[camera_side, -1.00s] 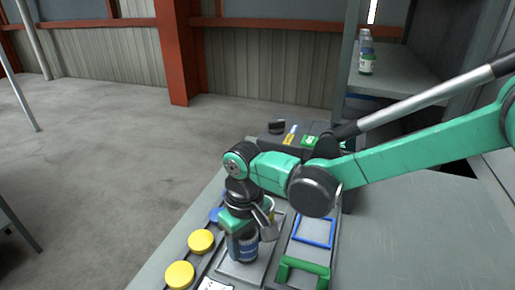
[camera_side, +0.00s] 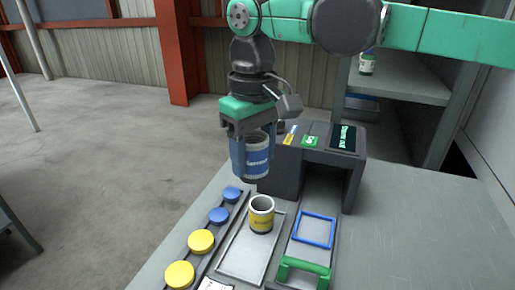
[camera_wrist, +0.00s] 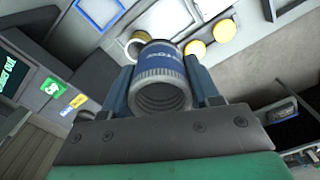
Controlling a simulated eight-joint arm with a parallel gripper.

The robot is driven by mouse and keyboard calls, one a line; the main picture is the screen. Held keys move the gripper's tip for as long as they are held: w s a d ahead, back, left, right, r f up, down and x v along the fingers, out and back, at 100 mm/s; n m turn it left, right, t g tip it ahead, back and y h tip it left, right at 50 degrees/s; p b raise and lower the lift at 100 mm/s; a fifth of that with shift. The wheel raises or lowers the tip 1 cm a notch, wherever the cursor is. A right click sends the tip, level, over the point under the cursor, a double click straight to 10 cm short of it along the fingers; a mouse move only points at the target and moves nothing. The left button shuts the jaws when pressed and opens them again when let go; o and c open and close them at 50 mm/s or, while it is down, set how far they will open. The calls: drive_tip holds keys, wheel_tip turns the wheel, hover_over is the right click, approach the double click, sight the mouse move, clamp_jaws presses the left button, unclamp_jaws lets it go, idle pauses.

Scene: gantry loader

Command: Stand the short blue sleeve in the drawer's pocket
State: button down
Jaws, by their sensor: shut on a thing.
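A blue square outline (camera_side: 315,230) marks the pocket, which looks empty. It also shows in the wrist view (camera_wrist: 120,20). My gripper is above and left of the drawer.
A yellow-banded sleeve (camera_side: 262,215) stands on a pale tray (camera_side: 240,259) left of the drawer. Yellow discs (camera_side: 201,241) and blue discs (camera_side: 219,215) line the left edge. The dark housing (camera_side: 280,172) with a screen (camera_side: 343,137) stands behind. The bench right of the drawer is clear.

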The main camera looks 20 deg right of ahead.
drive_tip(key=shift+s+d+f, duration=0.25)
drive_tip(key=shift+d+f, duration=1.75)
drive_tip(key=shift+f, duration=0.75)
drive_tip(key=shift+s+d+f, duration=0.2)
drive_tip(key=shift+d+f, duration=1.85)
drive_tip(key=shift+f, duration=0.75)
drive_tip(key=shift+s+d+f, duration=0.25)
drive_tip(key=shift+d+f, duration=1.75)
drive_tip(key=shift+f, duration=0.75)
drive_tip(key=shift+f, duration=0.15)
unclamp_jaws()
wheel_tip(320, 180, up, 9)
